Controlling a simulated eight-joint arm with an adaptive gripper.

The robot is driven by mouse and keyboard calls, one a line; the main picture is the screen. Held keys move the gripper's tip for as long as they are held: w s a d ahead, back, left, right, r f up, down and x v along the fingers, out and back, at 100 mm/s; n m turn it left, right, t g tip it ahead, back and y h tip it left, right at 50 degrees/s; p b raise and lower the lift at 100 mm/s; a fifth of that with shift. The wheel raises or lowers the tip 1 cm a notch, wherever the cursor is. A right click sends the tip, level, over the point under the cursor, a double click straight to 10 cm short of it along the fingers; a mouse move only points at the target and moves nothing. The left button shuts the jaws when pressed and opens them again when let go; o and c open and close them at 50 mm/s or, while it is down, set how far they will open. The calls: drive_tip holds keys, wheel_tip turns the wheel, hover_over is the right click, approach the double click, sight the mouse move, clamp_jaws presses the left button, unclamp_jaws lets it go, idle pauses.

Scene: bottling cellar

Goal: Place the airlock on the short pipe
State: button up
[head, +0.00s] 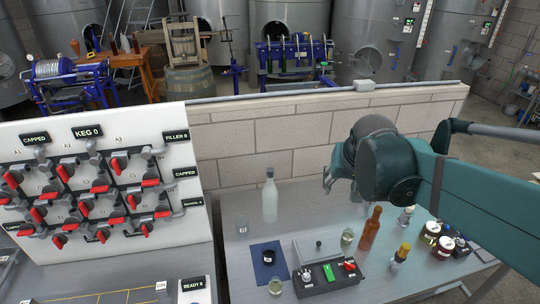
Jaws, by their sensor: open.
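My gripper (330,181) hangs open above the grey workbench (226,200), in front of the block wall. Nothing shows between its fingers. I cannot pick out the airlock for certain. A small clear piece (406,215) stands at the right, partly behind my arm, too small to identify. I cannot tell which pipe is the short pipe. A white panel (203,120) at the left carries grey pipe fittings and several red valve handles (131,202), with labels such as CAPPED, KEG 0 and FILLER B.
A blue mat (258,271) holds a dark object. The low wall (300,165) closes the back.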

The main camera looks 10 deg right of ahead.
drive_tip(key=s+a+f+n+t+y, duration=0.1)
drive_tip(key=s+a+n, duration=0.3)
drive_tip(key=s+a, duration=0.7)
drive_tip(key=shift+s+a+f+y, duration=0.35)
drive_tip(key=shift+a+f+y, duration=0.15)
drive_tip(key=shift+a, duration=0.4)
drive_tip(key=shift+f, duration=0.1)
wheel_tip(320, 180, down, 10)
drive_tip(key=b, duration=1)
